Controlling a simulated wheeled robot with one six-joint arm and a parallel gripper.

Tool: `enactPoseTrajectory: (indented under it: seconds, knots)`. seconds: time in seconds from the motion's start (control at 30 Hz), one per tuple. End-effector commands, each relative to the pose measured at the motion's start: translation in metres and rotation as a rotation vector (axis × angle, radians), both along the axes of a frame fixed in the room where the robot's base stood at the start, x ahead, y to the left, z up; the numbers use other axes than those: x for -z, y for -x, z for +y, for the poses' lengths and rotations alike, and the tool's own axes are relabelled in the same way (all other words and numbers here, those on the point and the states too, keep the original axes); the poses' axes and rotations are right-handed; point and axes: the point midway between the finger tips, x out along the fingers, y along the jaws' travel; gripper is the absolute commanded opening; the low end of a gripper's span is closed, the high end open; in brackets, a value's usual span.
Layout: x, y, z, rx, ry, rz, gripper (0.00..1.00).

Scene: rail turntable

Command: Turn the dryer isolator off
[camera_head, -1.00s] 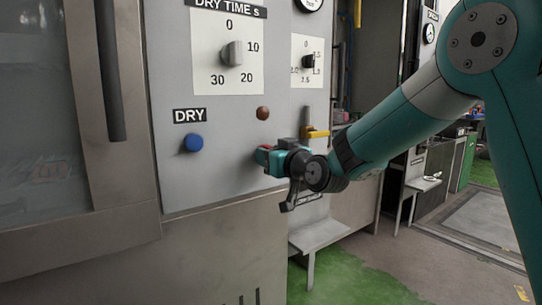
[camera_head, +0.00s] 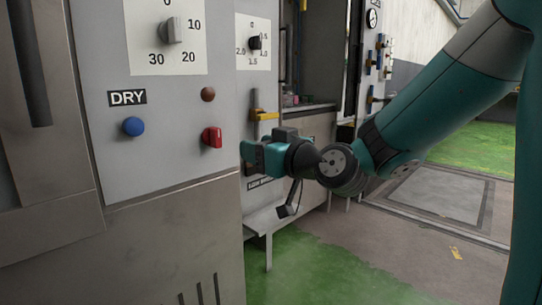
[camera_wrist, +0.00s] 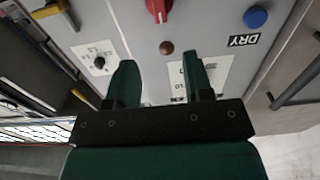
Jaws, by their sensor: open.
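A red switch knob (camera_head: 212,137) sits on the grey dryer panel (camera_head: 150,180), right of the blue button and below a small brown lamp. I take it for the isolator; no label for it is readable. Its grip looks about upright. My gripper (camera_head: 246,153) is just right of the knob in the head view, apart from it. In the wrist view the knob (camera_wrist: 157,10) is at the top edge, partly cut off, beyond the two fingers. My gripper (camera_wrist: 160,75) is open there with nothing between the fingers.
The blue DRY button (camera_head: 133,126) and the dry time dial (camera_head: 172,31) are close by on the panel. A yellow-handled valve (camera_head: 266,116) is just behind my gripper. A metal ledge (camera_head: 268,222) is below it. Floor to the right is open.

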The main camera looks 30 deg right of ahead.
Motion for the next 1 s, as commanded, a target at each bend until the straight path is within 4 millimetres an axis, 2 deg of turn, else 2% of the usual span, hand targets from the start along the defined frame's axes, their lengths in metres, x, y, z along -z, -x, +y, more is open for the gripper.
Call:
enactPoseTrajectory:
  seconds: [0.1,0.23,0.8,0.9,0.97,1.0]
  knots:
    - [0.002,0.018,-0.007,0.004,0.000,0.000,0.47]
    - [0.001,0.028,-0.009,0.001,-0.001,0.000,0.47]
    - [0.000,0.032,-0.009,-0.003,0.001,0.002,0.47]
    - [0.005,0.035,0.002,-0.044,0.003,0.038,0.47]
    - [0.013,0.041,0.017,-0.102,0.010,0.096,0.47]
    - [0.020,0.049,0.031,-0.155,0.018,0.152,0.47]
